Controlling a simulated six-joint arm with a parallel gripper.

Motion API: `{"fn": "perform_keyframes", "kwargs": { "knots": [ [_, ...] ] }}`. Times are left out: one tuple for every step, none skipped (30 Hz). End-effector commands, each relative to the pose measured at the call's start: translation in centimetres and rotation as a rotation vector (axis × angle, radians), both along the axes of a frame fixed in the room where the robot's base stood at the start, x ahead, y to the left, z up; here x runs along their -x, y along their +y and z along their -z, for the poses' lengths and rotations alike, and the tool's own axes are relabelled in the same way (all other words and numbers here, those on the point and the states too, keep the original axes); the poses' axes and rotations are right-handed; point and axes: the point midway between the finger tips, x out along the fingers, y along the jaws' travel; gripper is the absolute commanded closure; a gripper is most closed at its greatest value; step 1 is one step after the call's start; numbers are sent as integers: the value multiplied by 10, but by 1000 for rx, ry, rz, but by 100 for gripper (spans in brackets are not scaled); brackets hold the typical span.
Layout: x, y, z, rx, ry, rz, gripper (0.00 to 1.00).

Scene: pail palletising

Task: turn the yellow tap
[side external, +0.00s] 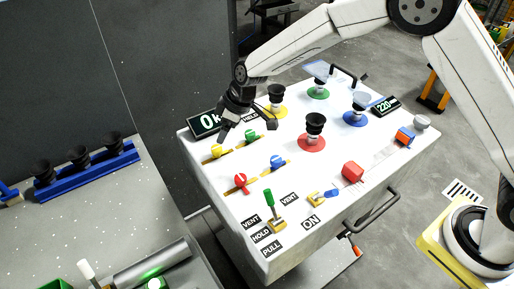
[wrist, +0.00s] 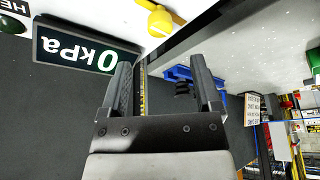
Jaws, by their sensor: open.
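The yellow tap (side external: 217,151) sits at the far left edge of the white cart top, with a round yellow knob and a white mark on it. In the wrist view the yellow tap (wrist: 160,20) shows at the top, beyond my fingertips and partly cut by the frame edge. My gripper (side external: 246,128) is open above the cart's left corner, close to the yellow and green taps. In the wrist view the open gripper (wrist: 161,62) has nothing between its fingers. The gap between gripper and tap is hard to judge.
Green (side external: 250,134), blue (side external: 277,161) and red (side external: 241,181) taps stand nearby. A 0 kPa display (side external: 206,122) is behind the yellow tap, partly hidden by my gripper.

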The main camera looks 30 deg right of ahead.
Motion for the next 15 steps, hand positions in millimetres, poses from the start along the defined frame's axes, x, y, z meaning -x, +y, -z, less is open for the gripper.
{"fn": "perform_keyframes", "kwargs": {
  "knots": [
    [0, 1, 2, 1, 1, 0, 19],
    [-1, 1, 3, 0, 1, 0, 19],
    [-1, 2, 5, 0, 1, 0, 19],
    [-2, 2, 7, 0, 1, 0, 19],
    [-2, 3, 9, 0, 1, 0, 19],
    [-3, 4, 13, 1, 2, 0, 19],
    [-4, 4, 15, 1, 2, 0, 19],
    [-5, 5, 18, 1, 1, 0, 19],
    [-6, 6, 21, 1, 1, 0, 19],
    [-6, 7, 25, 1, 1, 0, 19],
    [-7, 8, 28, 1, 1, 0, 19],
    [-9, 9, 32, 1, 1, 0, 19],
    [-10, 10, 35, 0, 1, 0, 19],
    [-10, 11, 38, 1, 2, 0, 19],
    [-11, 12, 42, 0, 1, 0, 19]
  ]
}}
